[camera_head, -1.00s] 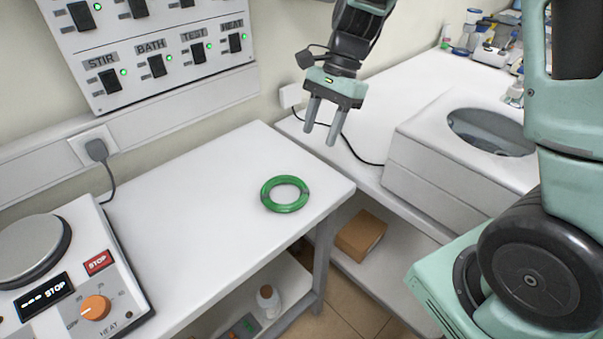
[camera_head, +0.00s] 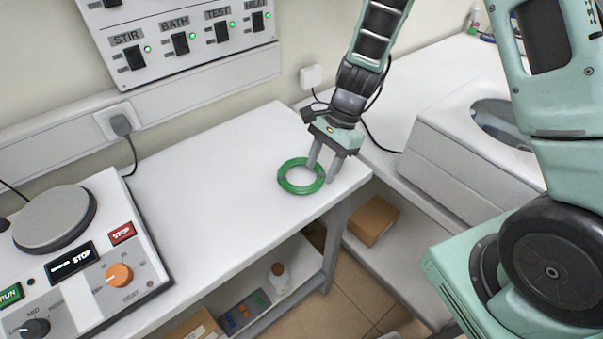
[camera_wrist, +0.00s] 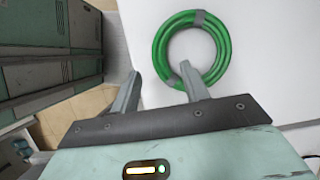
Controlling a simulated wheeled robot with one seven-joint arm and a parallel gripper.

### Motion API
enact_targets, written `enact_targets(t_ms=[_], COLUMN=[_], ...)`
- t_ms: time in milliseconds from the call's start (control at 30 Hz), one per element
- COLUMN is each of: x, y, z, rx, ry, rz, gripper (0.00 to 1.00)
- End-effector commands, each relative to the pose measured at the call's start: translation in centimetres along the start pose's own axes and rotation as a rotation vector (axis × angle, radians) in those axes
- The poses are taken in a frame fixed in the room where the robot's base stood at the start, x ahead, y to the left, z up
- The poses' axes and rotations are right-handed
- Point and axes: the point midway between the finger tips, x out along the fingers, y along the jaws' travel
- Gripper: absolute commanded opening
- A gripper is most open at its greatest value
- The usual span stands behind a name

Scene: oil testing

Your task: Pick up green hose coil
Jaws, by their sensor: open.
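The green hose coil (camera_head: 285,182) lies flat on the white table near its right end. In the wrist view the coil (camera_wrist: 157,50) shows as a ring with grey bands, just beyond the fingertips. My gripper (camera_head: 322,173) is over the right side of the coil, fingers pointing down, and hides part of it. One fingertip overlaps the near rim of the coil in that view. I cannot tell whether the fingers touch the coil.
A hot plate with knobs (camera_head: 90,265) stands at the left of the table (camera_head: 215,170). A switch panel (camera_head: 180,50) hangs on the wall. A white bath unit (camera_head: 450,150) sits on the right counter. A cardboard box (camera_head: 373,220) is on a low shelf. The table's middle is clear.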

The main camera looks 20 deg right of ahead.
Motion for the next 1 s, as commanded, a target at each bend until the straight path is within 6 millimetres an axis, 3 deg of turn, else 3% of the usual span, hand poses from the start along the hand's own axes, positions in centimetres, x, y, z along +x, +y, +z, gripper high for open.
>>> enact_targets(t_ms=[233,533,567,700,733,1000], x=[3.3,3.9,3.9,3.9,3.9,3.9], y=[0.1,0.0,0.0,0.0,0.0,0.0], z=[-0.1,-0.1,-0.1,-0.1,-0.1,-0.1], rx=[0.002,0.0,0.0,0.0,0.0,0.0], ry=[-0.001,0.001,0.0,0.0,0.0,0.0], rz=[0.002,0.0,0.0,0.0,0.0,0.0], gripper=[0.45,0.45,0.43,0.04,0.0,0.0])
